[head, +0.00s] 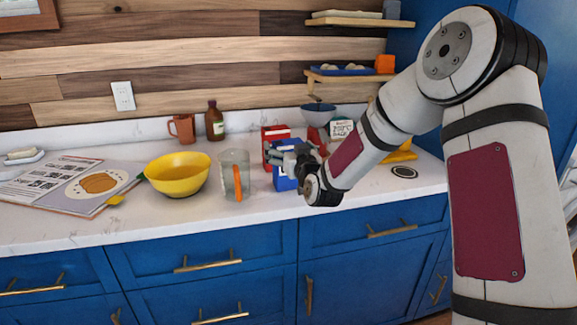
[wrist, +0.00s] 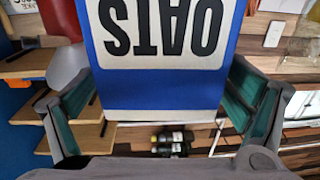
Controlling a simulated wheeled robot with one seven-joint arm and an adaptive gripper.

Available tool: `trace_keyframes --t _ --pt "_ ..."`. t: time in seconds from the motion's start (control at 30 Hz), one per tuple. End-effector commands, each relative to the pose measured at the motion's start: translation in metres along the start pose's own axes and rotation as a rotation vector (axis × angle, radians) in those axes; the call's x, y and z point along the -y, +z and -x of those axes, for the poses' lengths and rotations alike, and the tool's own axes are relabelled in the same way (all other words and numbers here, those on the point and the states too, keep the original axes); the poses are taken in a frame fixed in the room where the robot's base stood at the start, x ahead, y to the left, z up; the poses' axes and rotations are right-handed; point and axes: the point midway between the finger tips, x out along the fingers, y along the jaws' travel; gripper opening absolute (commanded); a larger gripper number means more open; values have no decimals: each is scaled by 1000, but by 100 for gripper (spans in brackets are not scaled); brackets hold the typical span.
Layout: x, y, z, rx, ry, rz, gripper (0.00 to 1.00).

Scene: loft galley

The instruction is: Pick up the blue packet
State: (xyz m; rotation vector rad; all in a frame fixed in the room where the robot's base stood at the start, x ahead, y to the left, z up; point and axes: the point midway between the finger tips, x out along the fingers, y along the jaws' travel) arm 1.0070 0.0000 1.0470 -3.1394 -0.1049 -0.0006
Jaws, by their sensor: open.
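The blue packet (head: 284,182) stands on the white counter, partly hidden behind my gripper (head: 290,158). In the wrist view the blue packet (wrist: 155,85) is large and close, with a white panel reading OATS upside down. My gripper (wrist: 157,98) is open there, with one finger on each side of the packet. The packet lies in line with the gap between the fingers; I cannot tell whether either finger touches it.
A red packet (head: 270,140) stands just behind the blue one. A dark blue-grey bowl (head: 318,113) is behind. The counter front (head: 240,210) is clear.

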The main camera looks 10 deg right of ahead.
Motion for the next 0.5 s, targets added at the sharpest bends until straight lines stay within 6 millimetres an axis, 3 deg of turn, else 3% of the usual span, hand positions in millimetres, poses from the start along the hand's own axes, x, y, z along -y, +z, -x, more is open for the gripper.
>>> trace_keyframes --t 0.13,0.17,0.4,0.47,0.5 --pt "0 0 0 0 0 0 94" --pt "0 0 0 0 0 0 90" --pt "0 0 0 0 0 0 35" --pt "0 0 0 0 0 0 22" --pt "0 -1 0 -1 0 0 20"
